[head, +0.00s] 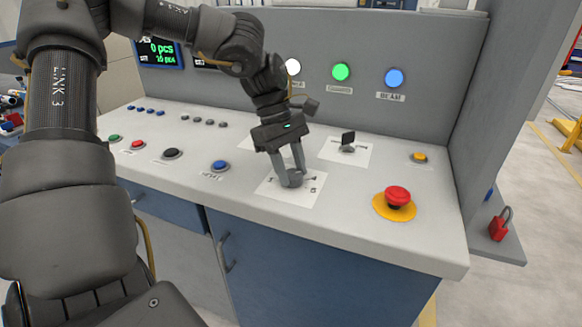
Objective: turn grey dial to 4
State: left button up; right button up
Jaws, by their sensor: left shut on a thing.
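The grey dial (292,178) sits on a white label plate (308,197) on the sloped top of the console. My left gripper (290,176) reaches down from above and is shut on the grey dial, one finger on each side. The fingers hide part of the dial. Small marks show around the dial on the plate, but they are too small to read, so I cannot tell which number it points at. My right gripper is not in the head view.
A black switch (348,142) on another white plate stands behind and right. A red mushroom button (397,196) on a yellow base lies to the right. A blue button (220,166) is to the left. Lamps (341,72) line the back panel. A red padlock (500,224) hangs at right.

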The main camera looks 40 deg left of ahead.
pick_arm(q)
jog(key=o, duration=1)
jog(key=p+v, duration=0.1)
jog(key=v, duration=0.9)
jog(key=shift+a+r, duration=0.1)
jog(key=shift+r, duration=0.25)
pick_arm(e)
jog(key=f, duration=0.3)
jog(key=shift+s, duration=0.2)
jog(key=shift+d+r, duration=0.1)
